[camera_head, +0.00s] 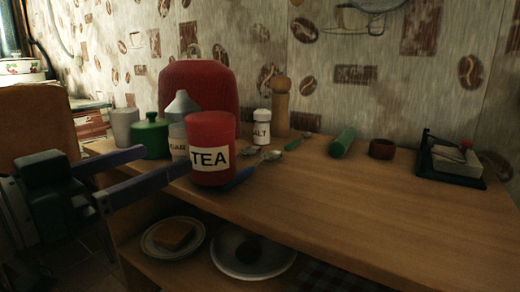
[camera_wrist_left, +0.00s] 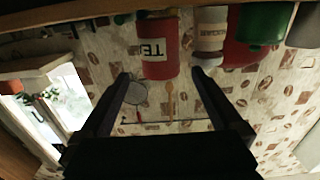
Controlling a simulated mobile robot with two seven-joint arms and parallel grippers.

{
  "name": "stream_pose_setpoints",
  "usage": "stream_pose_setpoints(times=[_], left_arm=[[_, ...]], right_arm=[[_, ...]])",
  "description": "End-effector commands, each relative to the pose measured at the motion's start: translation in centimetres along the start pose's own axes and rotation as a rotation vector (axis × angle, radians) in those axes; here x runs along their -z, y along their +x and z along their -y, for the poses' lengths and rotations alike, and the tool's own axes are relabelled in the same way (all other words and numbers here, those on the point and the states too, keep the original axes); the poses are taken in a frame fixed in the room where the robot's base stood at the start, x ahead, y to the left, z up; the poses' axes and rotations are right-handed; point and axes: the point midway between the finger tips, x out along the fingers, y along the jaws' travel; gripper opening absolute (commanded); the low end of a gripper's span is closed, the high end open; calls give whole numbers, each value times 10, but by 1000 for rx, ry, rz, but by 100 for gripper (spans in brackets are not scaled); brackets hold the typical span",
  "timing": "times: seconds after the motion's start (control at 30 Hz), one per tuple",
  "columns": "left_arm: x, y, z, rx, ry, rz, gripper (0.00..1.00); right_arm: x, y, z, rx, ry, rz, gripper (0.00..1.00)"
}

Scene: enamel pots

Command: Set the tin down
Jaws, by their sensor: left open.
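The red tin (camera_head: 212,172) with a white TEA label stands upright on the wooden counter, close to its front left edge. My left gripper (camera_head: 168,158) is open, with its two dark fingers spread to the left of the tin. In the left wrist view, which is upside down, the tin (camera_wrist_left: 160,62) lies ahead, in line with the gap between the fingertips (camera_wrist_left: 160,76). The fingers do not appear to grip it. My right gripper is not in view.
A sugar jar (camera_head: 178,140), a green pot (camera_head: 150,137) and a large red container (camera_head: 200,80) stand close behind the tin. A salt jar (camera_head: 262,128) and spoons (camera_head: 271,155) are to its right. The counter's (camera_head: 340,205) middle and front right are clear.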

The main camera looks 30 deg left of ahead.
Motion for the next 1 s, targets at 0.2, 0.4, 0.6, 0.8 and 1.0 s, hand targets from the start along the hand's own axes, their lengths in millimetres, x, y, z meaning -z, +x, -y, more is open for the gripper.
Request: stream_pose_setpoints(times=[0.2, 0.4, 0.6, 0.8, 1.0], left_arm=[[-34, -7, -7, 61, 0, 166, 100], [-116, -44, -46, 113, 23, 642, 100], [-156, -108, -97, 25, 62, 1062, 100], [-160, -138, -115, -21, 82, 1223, 100], [-117, -72, -58, 345, 30, 865, 100]], right_arm=[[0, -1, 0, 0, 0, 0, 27], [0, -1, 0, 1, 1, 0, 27], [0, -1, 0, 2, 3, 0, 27], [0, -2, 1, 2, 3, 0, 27], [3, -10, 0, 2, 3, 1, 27]])
